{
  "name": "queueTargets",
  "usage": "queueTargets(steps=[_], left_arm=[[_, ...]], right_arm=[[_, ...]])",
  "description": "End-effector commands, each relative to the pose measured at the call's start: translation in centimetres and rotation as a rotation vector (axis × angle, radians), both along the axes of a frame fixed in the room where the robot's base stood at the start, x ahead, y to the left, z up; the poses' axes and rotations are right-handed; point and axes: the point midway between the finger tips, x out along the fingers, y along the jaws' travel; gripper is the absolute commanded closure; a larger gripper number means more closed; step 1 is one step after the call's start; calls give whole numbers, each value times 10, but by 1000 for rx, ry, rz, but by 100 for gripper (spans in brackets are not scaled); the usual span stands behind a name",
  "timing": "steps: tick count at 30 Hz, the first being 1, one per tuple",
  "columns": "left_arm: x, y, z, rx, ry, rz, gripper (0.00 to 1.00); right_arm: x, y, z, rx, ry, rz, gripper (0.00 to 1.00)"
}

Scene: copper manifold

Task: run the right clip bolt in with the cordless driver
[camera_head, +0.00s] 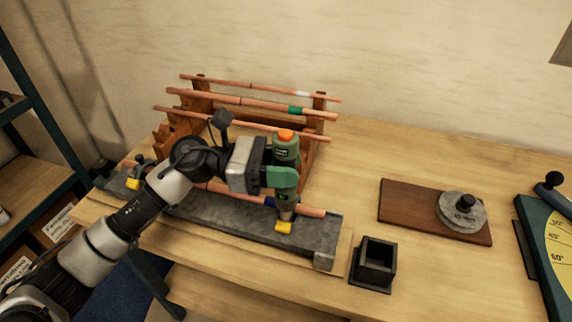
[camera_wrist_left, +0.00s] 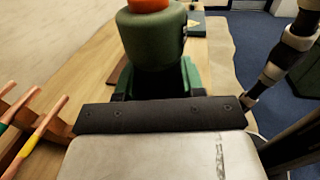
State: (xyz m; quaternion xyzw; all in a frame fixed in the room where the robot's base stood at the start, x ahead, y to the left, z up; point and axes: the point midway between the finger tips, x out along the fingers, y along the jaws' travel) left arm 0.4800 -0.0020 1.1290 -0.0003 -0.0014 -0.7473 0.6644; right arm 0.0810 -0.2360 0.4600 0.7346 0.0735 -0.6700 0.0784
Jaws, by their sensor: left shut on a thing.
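My left gripper (camera_head: 268,177) is shut on the green cordless driver (camera_head: 286,180), which has an orange top. It holds the driver upright, nose down, above the right yellow clip (camera_head: 283,227) on the grey fixture (camera_head: 230,224). I cannot tell whether the nose touches the bolt; the bolt is hidden behind the driver. A copper pipe (camera_head: 312,211) with a blue band lies along the fixture. A left yellow clip (camera_head: 133,183) sits at its far end. The left wrist view shows the driver's green body (camera_wrist_left: 153,38) close in front of the jaws. My right gripper is not visible.
A wooden rack (camera_head: 318,125) with several copper pipes stands behind the fixture. A black square holder (camera_head: 374,264) stands to the right of the fixture. A brown board (camera_head: 405,205) bears a grey disc (camera_head: 461,212). A teal tool with a yellow scale (camera_head: 557,245) is at the far right.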

Motion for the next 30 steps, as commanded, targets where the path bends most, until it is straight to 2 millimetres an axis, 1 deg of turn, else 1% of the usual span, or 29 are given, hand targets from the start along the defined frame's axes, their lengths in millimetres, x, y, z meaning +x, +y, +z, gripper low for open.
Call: queueTargets(steps=[21, 25, 30], left_arm=[[0, 0, 55, -1, -3, -1, 90], [0, 0, 60, -1, -1, -1, 90], [0, 0, 61, -2, 0, -1, 90]], right_arm=[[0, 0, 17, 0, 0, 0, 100], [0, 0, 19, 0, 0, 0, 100], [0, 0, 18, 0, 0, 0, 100]])
